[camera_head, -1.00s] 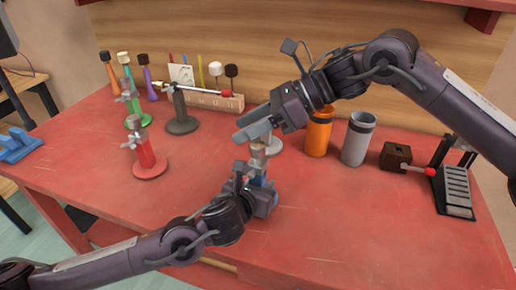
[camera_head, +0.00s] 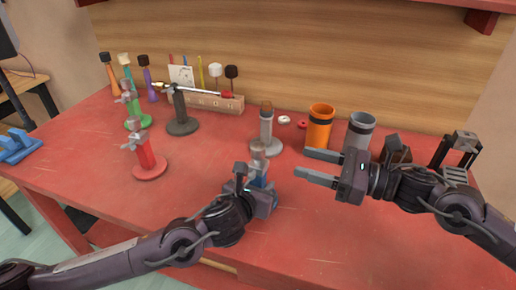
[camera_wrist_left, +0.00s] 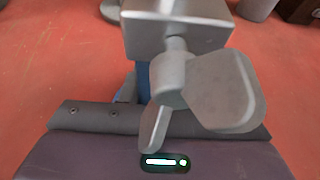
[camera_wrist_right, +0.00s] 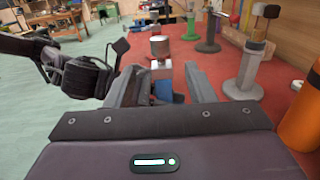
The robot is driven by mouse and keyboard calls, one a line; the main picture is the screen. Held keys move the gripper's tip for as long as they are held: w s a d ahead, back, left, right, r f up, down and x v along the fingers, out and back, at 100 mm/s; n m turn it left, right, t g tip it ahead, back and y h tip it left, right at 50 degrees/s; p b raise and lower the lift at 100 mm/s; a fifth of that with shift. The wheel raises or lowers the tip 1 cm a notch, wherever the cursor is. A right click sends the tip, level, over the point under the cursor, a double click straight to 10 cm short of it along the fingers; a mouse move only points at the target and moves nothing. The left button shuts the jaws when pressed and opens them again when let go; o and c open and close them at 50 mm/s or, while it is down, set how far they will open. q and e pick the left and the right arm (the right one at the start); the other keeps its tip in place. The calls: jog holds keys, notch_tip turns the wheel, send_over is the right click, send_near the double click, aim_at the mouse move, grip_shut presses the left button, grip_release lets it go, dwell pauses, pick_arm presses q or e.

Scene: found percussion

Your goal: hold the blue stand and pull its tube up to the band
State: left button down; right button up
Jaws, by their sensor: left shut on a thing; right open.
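The blue stand (camera_head: 263,184) stands upright near the table's front middle; its blue post also shows in the left wrist view (camera_wrist_left: 143,78). A grey collar (camera_wrist_left: 175,30) with a winged screw (camera_wrist_left: 222,92) sits on the post. The short silver tube (camera_wrist_right: 160,47) rises above the collar. I cannot make out a band on it. My left gripper (camera_head: 257,193) is shut around the blue post below the collar, hiding the lower part and base. My right gripper (camera_head: 318,167) is open and empty, right of the stand, its fingers pointing left towards it and apart from it.
Behind stand a grey stand (camera_head: 266,132), an orange cup (camera_head: 319,128) and a grey cup (camera_head: 360,130). A red stand (camera_head: 147,158), a green stand (camera_head: 135,120) and a dark stand (camera_head: 181,115) are at the left. The front right of the table is clear.

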aim_at(258, 149)
jog(key=x, duration=1.1)
jog(key=shift+w+a, duration=0.15)
jog(key=shift+a, duration=0.25)
jog(key=shift+f, duration=0.1)
grip_shut()
